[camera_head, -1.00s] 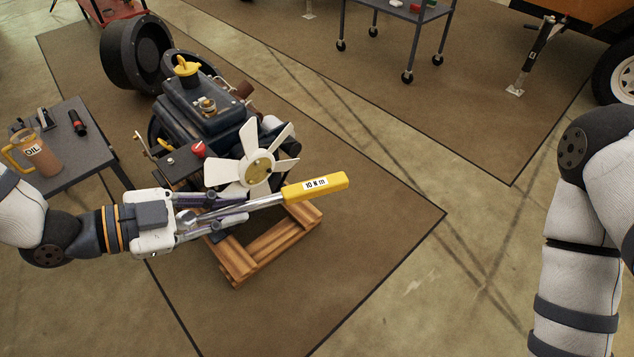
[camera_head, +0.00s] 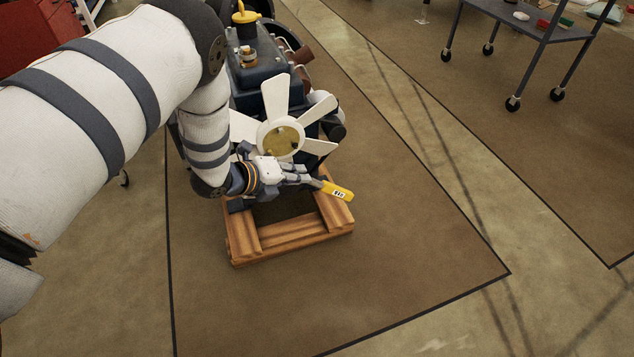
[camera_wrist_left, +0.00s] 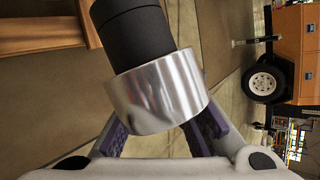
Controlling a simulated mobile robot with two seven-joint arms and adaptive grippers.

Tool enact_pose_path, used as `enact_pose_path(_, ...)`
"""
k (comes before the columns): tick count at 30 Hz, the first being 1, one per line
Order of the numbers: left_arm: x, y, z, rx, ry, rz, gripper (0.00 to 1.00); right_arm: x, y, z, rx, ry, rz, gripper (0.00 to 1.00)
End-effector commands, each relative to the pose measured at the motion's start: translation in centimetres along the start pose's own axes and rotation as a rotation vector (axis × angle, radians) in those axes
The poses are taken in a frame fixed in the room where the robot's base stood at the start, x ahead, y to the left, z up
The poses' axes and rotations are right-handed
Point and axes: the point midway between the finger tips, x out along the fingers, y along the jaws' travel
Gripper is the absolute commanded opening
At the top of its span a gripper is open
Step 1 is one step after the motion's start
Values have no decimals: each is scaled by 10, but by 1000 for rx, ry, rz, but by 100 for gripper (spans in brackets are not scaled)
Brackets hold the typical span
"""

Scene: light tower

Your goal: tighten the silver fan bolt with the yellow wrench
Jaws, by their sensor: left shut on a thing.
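The yellow wrench (camera_head: 338,191) shows as a yellow handle with a small label, pointing right and slightly down in the head view. My left gripper (camera_head: 306,181) is shut on the wrench, just left of the handle, below the white fan (camera_head: 276,98). In the left wrist view a silver round piece (camera_wrist_left: 158,92) with a black cylinder fills the space before the fingers; it seems to be the wrench's head. The brass-coloured fan hub (camera_head: 281,141) is visible above the gripper. I cannot make out the silver fan bolt. My right gripper is not in view.
The engine (camera_head: 258,62) sits behind the fan on a wooden frame (camera_head: 292,235) on a brown mat (camera_head: 400,240). A wheeled cart (camera_head: 530,22) stands at the back right. The mat to the right and front is clear.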

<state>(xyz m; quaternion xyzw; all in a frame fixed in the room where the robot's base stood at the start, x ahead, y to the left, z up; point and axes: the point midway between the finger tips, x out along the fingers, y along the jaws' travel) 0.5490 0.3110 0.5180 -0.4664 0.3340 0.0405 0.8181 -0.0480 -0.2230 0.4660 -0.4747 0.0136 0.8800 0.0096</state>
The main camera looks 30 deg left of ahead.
Motion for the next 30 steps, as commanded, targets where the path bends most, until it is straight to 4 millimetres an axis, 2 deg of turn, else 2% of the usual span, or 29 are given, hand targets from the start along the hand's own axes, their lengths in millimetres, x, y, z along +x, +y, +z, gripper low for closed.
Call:
enact_pose_path(1, 22, 3, 0, 67, -13, -13, 0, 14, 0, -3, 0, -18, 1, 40)
enact_pose_path(3, 39, -5, 6, 140, -34, -33, 0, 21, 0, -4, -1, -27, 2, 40)
enact_pose_path(6, 51, -14, 11, 195, -50, -49, 0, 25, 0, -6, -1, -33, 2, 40)
enact_pose_path(19, 52, -22, 14, 200, -55, -41, 0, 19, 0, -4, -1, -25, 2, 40)
enact_pose_path(30, 65, -10, 44, 197, -55, -38, 0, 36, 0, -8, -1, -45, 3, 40)
